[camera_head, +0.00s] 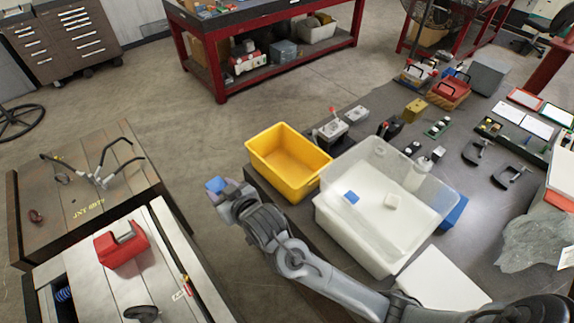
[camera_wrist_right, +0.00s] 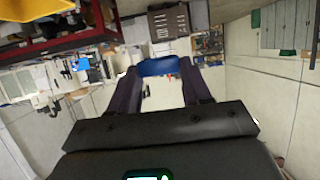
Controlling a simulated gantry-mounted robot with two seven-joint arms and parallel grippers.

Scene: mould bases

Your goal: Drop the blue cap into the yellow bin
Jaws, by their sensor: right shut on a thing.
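My right gripper (camera_head: 222,190) is shut on a blue cap (camera_head: 216,184), held up in the air to the left of the yellow bin. In the right wrist view the cap (camera_wrist_right: 158,67) sits between the two dark fingertips of the gripper (camera_wrist_right: 160,75). The yellow bin (camera_head: 262,170) stands at the left edge of the dark table, open at the top, and looks empty. Its yellow side also shows in the upper left of the right wrist view (camera_wrist_right: 35,20). My left gripper is not in view.
A clear-walled white tub (camera_head: 345,232) stands right of the bin, with a blue piece (camera_head: 351,198) and a white piece (camera_head: 392,201) inside. Open floor lies beyond the gripper.

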